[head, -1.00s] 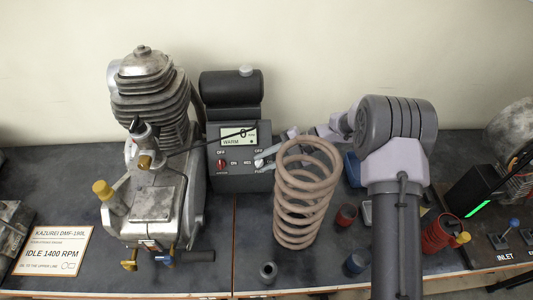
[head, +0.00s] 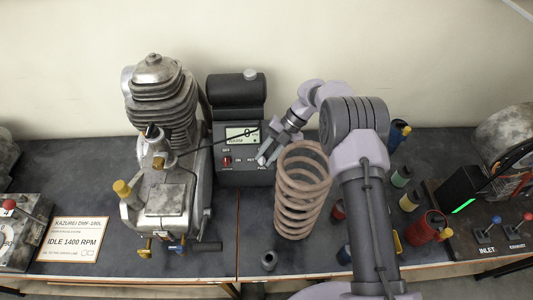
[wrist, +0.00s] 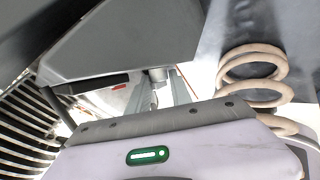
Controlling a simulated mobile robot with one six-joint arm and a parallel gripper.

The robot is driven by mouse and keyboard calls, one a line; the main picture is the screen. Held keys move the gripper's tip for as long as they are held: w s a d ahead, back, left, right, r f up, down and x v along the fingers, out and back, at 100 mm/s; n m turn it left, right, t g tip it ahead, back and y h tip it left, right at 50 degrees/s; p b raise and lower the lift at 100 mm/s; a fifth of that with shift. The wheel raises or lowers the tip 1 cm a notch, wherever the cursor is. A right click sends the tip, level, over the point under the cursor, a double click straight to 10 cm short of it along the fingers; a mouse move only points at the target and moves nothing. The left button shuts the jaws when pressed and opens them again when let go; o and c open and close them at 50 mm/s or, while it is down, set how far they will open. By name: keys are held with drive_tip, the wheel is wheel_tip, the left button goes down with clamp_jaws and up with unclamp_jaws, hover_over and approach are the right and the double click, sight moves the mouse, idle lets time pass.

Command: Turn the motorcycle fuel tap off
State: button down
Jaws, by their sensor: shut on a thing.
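The grey control box (head: 240,176) stands at the back, right of the engine. Its front panel has a lit display (head: 241,135), a red knob (head: 225,161) at left and a pale fuel tap lever (head: 262,161) at lower right, beside small OFF, ON and RES markings. My gripper (head: 266,156) reaches in from the right and is shut on the fuel tap at the panel. The fingers partly hide the tap, so its exact setting cannot be read. In the wrist view, a short grey cylinder (wrist: 157,74) shows by the fingers under the box.
The finned engine (head: 163,185) stands close on the left. A tall coil spring (head: 300,190) stands just right of the box, below my forearm. An IDLE 1400 RPM sign (head: 72,238) lies at left.

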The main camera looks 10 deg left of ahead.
idle(0.8)
drive_tip(key=c, duration=1.2)
unclamp_jaws()
drive_tip(key=shift+o, duration=0.2)
drive_tip(key=p+v, duration=0.3)
drive_tip(key=v, duration=0.9)
drive_tip(key=shift+a, duration=0.15)
drive_tip(key=shift+r, duration=0.1)
